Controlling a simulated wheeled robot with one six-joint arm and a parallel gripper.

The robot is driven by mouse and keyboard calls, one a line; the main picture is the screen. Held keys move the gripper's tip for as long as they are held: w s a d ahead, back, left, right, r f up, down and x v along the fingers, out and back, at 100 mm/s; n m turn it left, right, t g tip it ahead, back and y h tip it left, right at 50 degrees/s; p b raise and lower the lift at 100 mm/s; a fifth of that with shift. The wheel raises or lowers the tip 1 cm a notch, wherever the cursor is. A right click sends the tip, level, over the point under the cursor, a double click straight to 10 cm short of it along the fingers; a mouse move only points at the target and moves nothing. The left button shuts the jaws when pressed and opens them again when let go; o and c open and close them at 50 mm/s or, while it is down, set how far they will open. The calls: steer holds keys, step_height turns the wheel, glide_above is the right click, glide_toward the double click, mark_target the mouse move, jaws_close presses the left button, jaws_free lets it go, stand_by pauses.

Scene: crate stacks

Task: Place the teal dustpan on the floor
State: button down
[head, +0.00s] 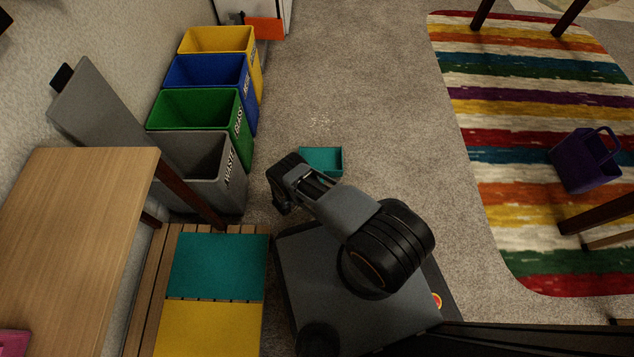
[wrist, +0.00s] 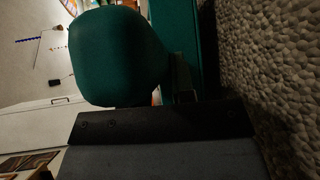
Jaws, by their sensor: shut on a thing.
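The teal dustpan (head: 321,159) shows in the head view just beyond my arm, over the grey carpet. Its open tray faces up, and its near side is hidden behind my wrist. In the wrist view, a large rounded teal part (wrist: 118,55) and a flat teal side (wrist: 180,45) of it fill the upper middle. My gripper (wrist: 168,97) is shut on the dustpan, with the fingertips mostly hidden in shadow. The dustpan is low and close to the carpet; I cannot tell if it touches.
Grey (head: 196,165), green (head: 195,106), blue (head: 208,72) and yellow (head: 218,40) bins line the left wall. A slatted bench (head: 160,260) with teal and yellow pads stands at lower left. A purple basket (head: 586,165) sits on the striped rug (head: 520,120). The middle carpet (head: 350,80) is clear.

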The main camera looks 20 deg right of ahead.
steer(key=shift+d+f+b, duration=0.1)
steer(key=shift+f+b, duration=0.25)
steer(key=shift+f, duration=0.95)
steer(key=c, duration=1)
jaws_free()
steer(key=shift+f, duration=0.15)
steer(key=shift+o, duration=0.2)
